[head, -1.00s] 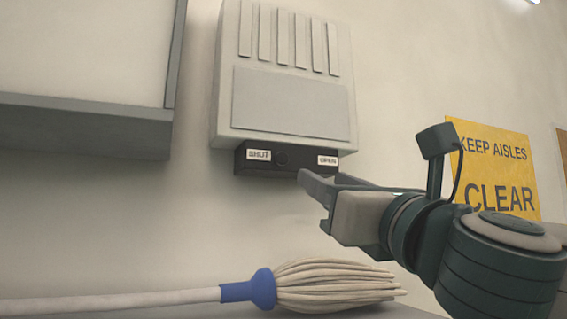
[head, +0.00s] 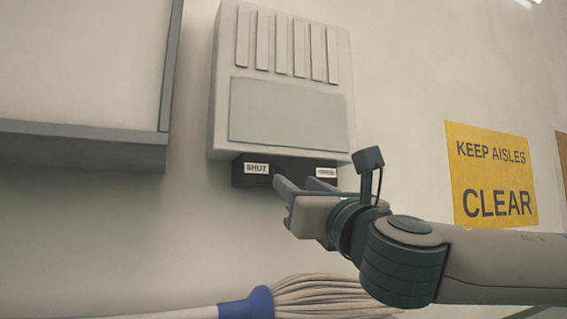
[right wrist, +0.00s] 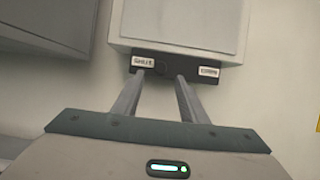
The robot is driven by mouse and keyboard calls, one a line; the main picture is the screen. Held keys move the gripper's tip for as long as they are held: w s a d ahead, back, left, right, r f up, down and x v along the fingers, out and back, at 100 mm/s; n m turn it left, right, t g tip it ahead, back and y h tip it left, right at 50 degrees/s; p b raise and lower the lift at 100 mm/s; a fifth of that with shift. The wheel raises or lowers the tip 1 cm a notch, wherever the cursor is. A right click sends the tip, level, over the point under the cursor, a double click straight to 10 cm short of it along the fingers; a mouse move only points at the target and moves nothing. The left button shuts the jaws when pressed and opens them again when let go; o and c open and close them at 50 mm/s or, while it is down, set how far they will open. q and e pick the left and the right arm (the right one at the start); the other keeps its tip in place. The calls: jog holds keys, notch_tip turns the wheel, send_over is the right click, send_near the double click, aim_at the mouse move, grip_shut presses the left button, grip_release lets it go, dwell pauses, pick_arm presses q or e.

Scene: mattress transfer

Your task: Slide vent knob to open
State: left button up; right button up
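The grey vent unit (head: 289,110) is on the wall, with a dark slide strip (head: 238,172) under it. The strip carries a SHUT label (head: 257,168) at its left and another label (head: 326,172), likely OPEN, at its right. In the right wrist view a dark round knob (right wrist: 162,69) shows faintly beside the SHUT label. My right gripper (head: 298,184) is open and empty, its fingers pointing up at the strip. In the right wrist view its fingertips (right wrist: 162,76) lie on either side of the knob, just below or at it; contact cannot be told. My left gripper is not in view.
A mop with a blue collar (head: 247,303) lies below. A grey-framed panel (head: 85,145) is on the wall at left. A yellow KEEP AISLES CLEAR sign (head: 490,176) is at right. The wall around the vent is otherwise clear.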

aim_at(282, 173)
jog(key=p+x, duration=0.3)
jog(key=x, duration=0.3)
jog(key=shift+w+r, duration=0.3)
jog(key=shift+w, duration=0.05)
jog(key=shift+w+a+r, duration=0.15)
jog(key=shift+w+a, duration=0.15)
jog(key=shift+w, duration=0.2)
jog(key=shift+d, duration=0.1)
grip_shut()
